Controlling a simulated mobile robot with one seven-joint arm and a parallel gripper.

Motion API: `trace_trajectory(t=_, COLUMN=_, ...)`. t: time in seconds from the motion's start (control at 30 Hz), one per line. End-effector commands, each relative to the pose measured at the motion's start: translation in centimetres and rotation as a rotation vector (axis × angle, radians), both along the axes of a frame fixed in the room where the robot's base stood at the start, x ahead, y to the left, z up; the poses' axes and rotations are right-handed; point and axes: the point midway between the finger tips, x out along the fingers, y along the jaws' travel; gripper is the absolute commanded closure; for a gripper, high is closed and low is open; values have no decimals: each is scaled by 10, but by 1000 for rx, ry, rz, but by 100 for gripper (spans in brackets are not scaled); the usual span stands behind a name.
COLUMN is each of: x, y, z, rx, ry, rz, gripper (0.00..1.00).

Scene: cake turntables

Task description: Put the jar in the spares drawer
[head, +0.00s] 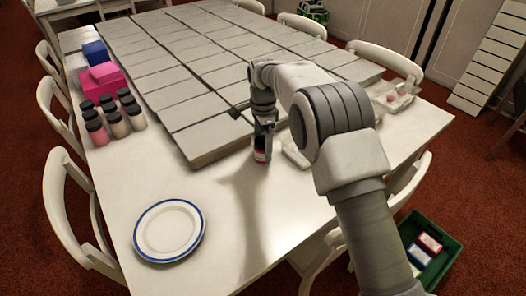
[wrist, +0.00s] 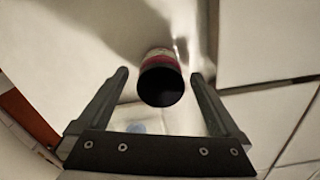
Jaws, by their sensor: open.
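A small jar with a black lid and a red and white label (head: 261,155) stands upright on the white table, by the near corner of the grey slabs. In the wrist view the jar (wrist: 160,62) shows lid-on between my fingertips. My gripper (head: 263,130) is above the jar, pointing down; it is open in the wrist view (wrist: 159,73), with a finger on each side and visible gaps to the lid. I cannot tell whether the fingertips reach down past the lid. No spares drawer can be made out in either view.
Several dark-lidded bottles (head: 116,122) stand at left by pink (head: 103,82) and blue boxes (head: 96,52). A blue-rimmed plate (head: 169,230) lies in front. A clear tray (head: 394,96) is at right. A green crate (head: 447,263) sits low right. White chairs surround the table.

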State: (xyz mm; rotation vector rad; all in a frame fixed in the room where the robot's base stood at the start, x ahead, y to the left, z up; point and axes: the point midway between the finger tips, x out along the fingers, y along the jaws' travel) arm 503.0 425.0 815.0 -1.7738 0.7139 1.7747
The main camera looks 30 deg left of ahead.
Motion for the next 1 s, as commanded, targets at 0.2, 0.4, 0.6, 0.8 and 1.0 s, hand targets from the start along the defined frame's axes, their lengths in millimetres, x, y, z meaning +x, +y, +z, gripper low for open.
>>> trace_trajectory(t=0.2, x=1, y=0, z=-26, rx=1, ry=-1, rz=-1, gripper=0)
trace_trajectory(t=0.4, x=1, y=0, z=-25, rx=1, ry=-1, rz=0, gripper=4)
trace_trajectory(t=0.6, x=1, y=0, z=-24, rx=1, ry=-1, rz=0, gripper=40)
trace_trajectory(t=0.8, x=1, y=0, z=-24, rx=1, ry=-1, rz=0, gripper=76)
trace_trajectory(t=1.0, x=1, y=1, z=-24, rx=1, ry=-1, rz=0, gripper=100)
